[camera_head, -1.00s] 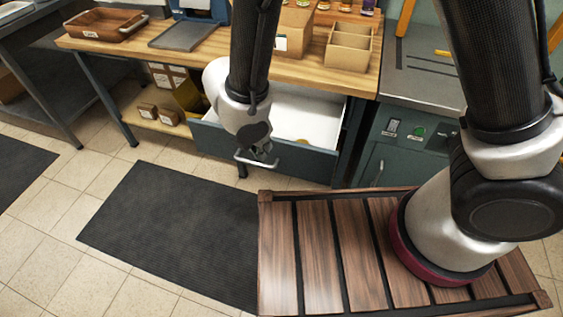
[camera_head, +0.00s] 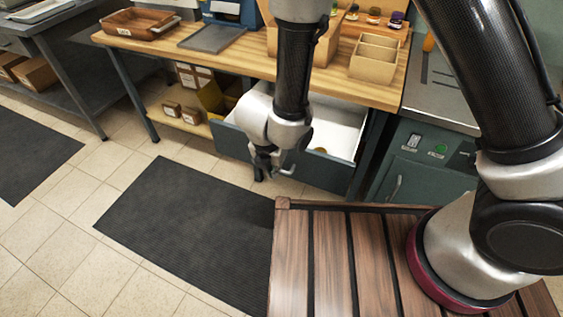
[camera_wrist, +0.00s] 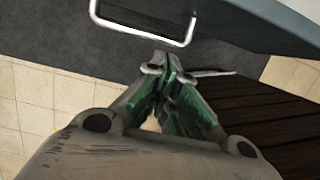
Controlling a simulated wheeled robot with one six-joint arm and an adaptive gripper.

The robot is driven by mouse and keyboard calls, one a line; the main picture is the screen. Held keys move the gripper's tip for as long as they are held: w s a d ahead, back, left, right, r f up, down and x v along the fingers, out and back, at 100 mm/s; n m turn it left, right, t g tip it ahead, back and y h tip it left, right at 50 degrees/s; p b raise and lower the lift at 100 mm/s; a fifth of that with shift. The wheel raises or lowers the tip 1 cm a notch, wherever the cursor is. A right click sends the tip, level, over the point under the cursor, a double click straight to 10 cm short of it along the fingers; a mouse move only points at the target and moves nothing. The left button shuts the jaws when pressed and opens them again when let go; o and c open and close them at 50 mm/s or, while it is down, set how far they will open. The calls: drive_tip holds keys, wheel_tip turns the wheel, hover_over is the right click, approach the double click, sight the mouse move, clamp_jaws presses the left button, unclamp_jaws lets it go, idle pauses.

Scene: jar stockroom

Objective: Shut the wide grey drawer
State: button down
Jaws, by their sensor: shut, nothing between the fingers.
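The wide grey drawer (camera_head: 325,172) under the wooden workbench stands open, its white inside (camera_head: 338,128) showing. A small brownish round thing (camera_head: 319,150) shows at its front edge. In the wrist view its grey front (camera_wrist: 245,22) runs across the top right, with a pale bar handle (camera_wrist: 142,30) at the top. My gripper (camera_head: 262,172) is shut and empty, just in front of the drawer front near the handle. In the wrist view my gripper's green-padded fingers (camera_wrist: 172,88) lie together, apart from the handle.
The workbench (camera_head: 240,58) carries a wooden tray (camera_head: 140,22), a cardboard organiser (camera_head: 374,60) and jars. Small boxes (camera_head: 190,116) sit on its lower shelf. A dark floor mat (camera_head: 190,230) lies in front. A green cabinet (camera_head: 425,175) stands right of the drawer.

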drive_tip(key=shift+w+d+f, duration=0.25)
drive_tip(key=shift+w+f, duration=0.3)
drive_tip(key=shift+w, duration=0.2)
drive_tip(key=shift+w+d+f, duration=0.3)
drive_tip(key=shift+w+f, duration=0.2)
drive_tip(key=shift+w, duration=0.25)
drive_tip(key=shift+w+d+f, duration=0.25)
drive_tip(key=shift+w+f, duration=0.3)
drive_tip(key=shift+w, duration=0.2)
